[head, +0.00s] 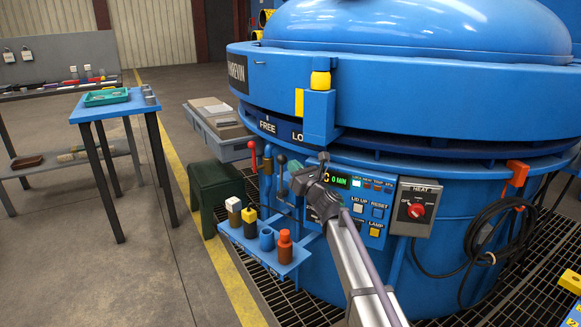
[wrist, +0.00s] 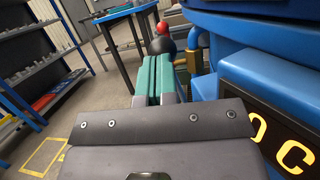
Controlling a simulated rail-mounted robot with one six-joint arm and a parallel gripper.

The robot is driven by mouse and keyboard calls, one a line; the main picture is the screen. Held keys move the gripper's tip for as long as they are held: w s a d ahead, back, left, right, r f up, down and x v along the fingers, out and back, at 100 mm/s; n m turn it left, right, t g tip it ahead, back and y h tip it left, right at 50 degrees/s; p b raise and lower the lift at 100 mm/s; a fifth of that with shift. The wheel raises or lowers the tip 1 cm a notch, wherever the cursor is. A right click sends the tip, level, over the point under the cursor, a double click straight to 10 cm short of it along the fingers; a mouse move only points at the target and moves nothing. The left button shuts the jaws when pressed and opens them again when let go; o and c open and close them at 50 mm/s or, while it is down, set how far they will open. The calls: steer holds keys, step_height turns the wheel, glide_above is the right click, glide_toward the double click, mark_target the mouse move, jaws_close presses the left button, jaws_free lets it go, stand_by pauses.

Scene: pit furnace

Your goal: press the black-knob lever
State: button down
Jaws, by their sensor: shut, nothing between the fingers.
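The black-knob lever (head: 281,160) stands at the front of the blue furnace, just right of a red-knob lever (head: 267,151). My gripper (head: 297,179) is right of the black knob, in front of the control panel. In the wrist view, my gripper's green fingers (wrist: 160,62) lie closed together with nothing between them. The black knob (wrist: 162,46) shows just past the fingertips, with the red knob (wrist: 163,27) behind it. The fingers partly hide the black knob's lower side and its stem. I cannot tell whether the fingertips touch the knob.
A small blue shelf (head: 262,262) with several canisters sits below the levers. The control panel (head: 366,213) and a heat switch box (head: 413,207) are on the right. A blue bracket (head: 319,117) juts out above.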

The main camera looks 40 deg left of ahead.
steer(key=s+d, duration=0.2)
steer(key=d, duration=0.9)
steer(key=shift+s, duration=0.4)
steer(key=shift+d+f, duration=0.1)
